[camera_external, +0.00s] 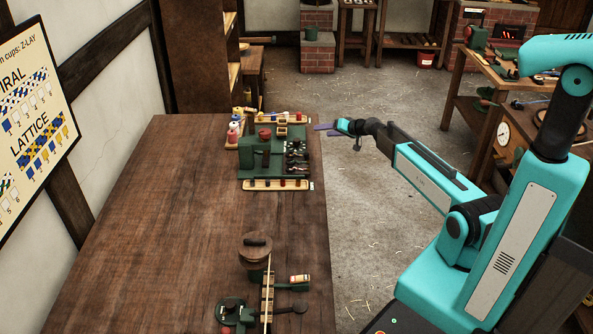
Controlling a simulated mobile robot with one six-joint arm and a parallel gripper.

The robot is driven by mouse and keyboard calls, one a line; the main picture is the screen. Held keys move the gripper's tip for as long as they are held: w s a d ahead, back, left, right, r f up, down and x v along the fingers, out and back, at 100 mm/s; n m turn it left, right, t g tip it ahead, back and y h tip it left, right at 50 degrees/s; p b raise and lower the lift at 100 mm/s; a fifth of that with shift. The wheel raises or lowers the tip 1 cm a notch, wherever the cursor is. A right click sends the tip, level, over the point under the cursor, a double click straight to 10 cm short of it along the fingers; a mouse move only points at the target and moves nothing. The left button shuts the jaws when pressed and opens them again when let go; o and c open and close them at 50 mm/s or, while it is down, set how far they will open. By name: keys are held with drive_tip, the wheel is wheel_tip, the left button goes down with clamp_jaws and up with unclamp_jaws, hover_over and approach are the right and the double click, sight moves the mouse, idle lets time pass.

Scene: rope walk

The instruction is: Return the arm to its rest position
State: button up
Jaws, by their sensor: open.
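My gripper (328,127) is at the end of my teal and dark grey arm, which reaches left from the right side of the view. The gripper is just off the right edge of the wooden table (170,230), near the far end. Its purple-grey fingers point left toward a green machine (262,150) on the table. The fingers look apart and I see nothing between them. I cannot tell the exact gap to the machine.
Small coloured pieces sit around the machine, with a pale strip (276,184) in front. A wooden pot (255,250) and green fixture (232,312) stand nearer. A workbench (500,90) stands at right. The floor (365,210) between is clear except for straw bits.

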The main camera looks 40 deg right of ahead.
drive_tip(key=s+d+f+h, duration=0.2)
drive_tip(key=s+d+f, duration=0.3)
drive_tip(key=f, duration=0.4)
drive_tip(key=s+a+f+n+g+y+p, duration=0.1)
drive_tip(key=s+a+f+g, duration=0.2)
drive_tip(key=s+a+f, duration=0.4)
drive_tip(key=s+a+f+n+g+y+p, duration=0.1)
drive_tip(key=s+a+f+g+y, duration=0.15)
drive_tip(key=a+f, duration=0.45)
drive_tip(key=s+a+f+n+g+y+p, duration=0.1)
drive_tip(key=s+a+f+n+g, duration=0.15)
drive_tip(key=s+a+f, duration=0.55)
drive_tip(key=s+a+f+n+g+p, duration=0.15)
drive_tip(key=s+a+g, duration=0.35)
drive_tip(key=s+a, duration=0.6)
drive_tip(key=s+d+f+n+g+h+p, duration=0.1)
drive_tip(key=s+g+h, duration=0.2)
drive_tip(key=s, duration=1.6)
drive_tip(key=shift+s+d+f+n+g, duration=0.15)
drive_tip(key=shift+d+f+n+g, duration=0.15)
drive_tip(key=shift+g, duration=0.9)
drive_tip(key=shift+a+h, duration=0.1)
drive_tip(key=shift+h, duration=0.15)
